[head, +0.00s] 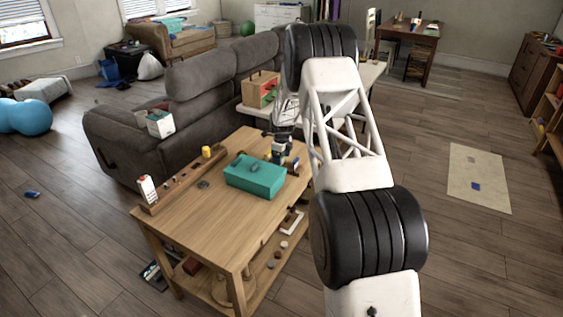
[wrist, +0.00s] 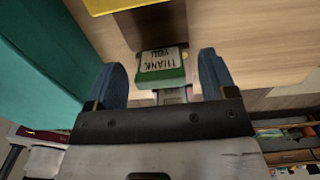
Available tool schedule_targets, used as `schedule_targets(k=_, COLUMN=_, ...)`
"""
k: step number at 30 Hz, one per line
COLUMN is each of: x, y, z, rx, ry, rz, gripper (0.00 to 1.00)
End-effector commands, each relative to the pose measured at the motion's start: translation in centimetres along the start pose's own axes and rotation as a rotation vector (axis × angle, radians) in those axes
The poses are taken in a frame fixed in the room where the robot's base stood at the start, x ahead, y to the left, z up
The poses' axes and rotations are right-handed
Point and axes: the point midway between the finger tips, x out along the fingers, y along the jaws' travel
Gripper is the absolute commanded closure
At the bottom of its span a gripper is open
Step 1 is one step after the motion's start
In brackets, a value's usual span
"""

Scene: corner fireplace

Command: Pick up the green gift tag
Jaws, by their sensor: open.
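The green gift tag (wrist: 166,76) shows in the wrist view as a small green piece with a pale face that reads "THANK YOU", upside down in the picture. It lies ahead of my gripper (wrist: 160,63), in the space between the two blue fingers. The fingers are open, with a gap on each side of the tag, and hold nothing. In the head view my gripper (head: 286,159) is at the far right edge of the wooden table (head: 205,224), beside the teal box. I cannot make out the tag in the head view.
The teal box (head: 255,176) with a handle stands close by my gripper; its side (wrist: 38,62) fills the left of the wrist view. A yellow thing (wrist: 112,5) lies beyond the tag. A wooden rail (head: 185,179) runs along the table's left side. The grey sofa (head: 130,140) is behind.

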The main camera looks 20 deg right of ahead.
Motion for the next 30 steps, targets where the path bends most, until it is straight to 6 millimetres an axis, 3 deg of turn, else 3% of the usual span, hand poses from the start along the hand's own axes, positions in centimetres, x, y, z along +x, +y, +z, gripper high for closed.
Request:
schedule_targets(k=6, x=1.25, y=-0.01, z=0.02, rx=0.000, ry=0.000, rz=-0.001, gripper=0.22)
schedule_targets(k=21, x=1.23, y=-0.01, z=0.02, rx=0.000, ry=0.000, rz=-0.001, gripper=0.22)
schedule_targets(k=23, x=1.23, y=-0.01, z=0.02, rx=0.000, ry=0.000, rz=-0.001, gripper=0.28)
schedule_targets(k=30, x=1.23, y=-0.01, z=0.02, rx=0.000, ry=0.000, rz=-0.001, gripper=0.65)
